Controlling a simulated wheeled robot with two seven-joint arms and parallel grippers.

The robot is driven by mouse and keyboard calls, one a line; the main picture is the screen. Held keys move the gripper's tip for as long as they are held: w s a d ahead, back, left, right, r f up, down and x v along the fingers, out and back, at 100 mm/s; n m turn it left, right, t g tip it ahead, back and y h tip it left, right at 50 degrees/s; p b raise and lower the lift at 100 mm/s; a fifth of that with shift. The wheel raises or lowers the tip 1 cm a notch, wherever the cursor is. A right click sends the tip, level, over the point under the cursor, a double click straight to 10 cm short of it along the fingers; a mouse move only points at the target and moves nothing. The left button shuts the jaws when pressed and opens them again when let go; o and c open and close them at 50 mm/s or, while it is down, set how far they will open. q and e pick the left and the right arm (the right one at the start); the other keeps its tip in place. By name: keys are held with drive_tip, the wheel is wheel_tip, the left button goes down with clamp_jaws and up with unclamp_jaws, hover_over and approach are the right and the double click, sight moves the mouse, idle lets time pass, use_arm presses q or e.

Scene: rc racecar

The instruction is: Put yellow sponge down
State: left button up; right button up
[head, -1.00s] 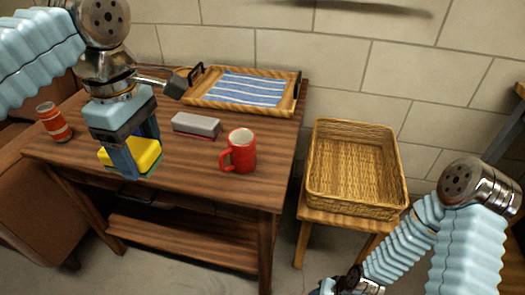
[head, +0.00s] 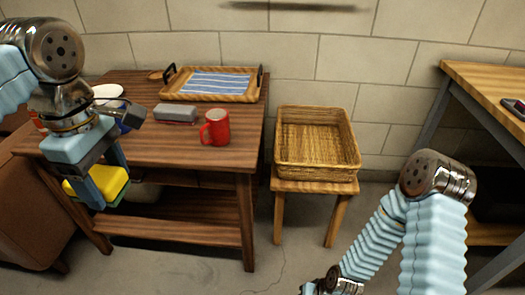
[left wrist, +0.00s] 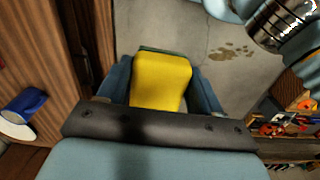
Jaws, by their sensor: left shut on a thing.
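The yellow sponge (head: 104,183) has a green underside. My left gripper (head: 103,187) is shut on it, with a finger on each side, in front of the wooden table's front edge. In the left wrist view the sponge (left wrist: 161,80) sits between the two blue fingers, with grey floor beyond it. It touches no surface that I can see. My right arm shows at the lower right of the head view, but its fingers cannot be made out.
The wooden table (head: 205,152) holds a red mug (head: 216,128), a grey block (head: 175,113) and a tray with a striped cloth (head: 255,95). A wicker basket (head: 318,172) stands on a stool to its right. Another table (head: 480,75) is at the far right.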

use_arm(q)
drive_tip(key=w+d+f+m, duration=0.1)
drive_tip(key=w+f+m, duration=0.3)
drive_tip(key=f, duration=0.8)
drive_tip(key=w+d+f+m, duration=0.2)
drive_tip(key=w+f+m, duration=0.3)
drive_tip(key=f, duration=0.7)
drive_tip(key=w+d+f+m, duration=0.1)
drive_tip(key=w+f+m, duration=0.3)
drive_tip(key=f+m, duration=0.3)
wheel_tip(320, 180, down, 6)
drive_tip(key=shift+w+d+r+m, duration=0.15)
drive_tip(key=shift+d+r+m, duration=0.05)
drive_tip(key=shift+d+m, duration=0.15)
drive_tip(key=shift+d, duration=0.1)
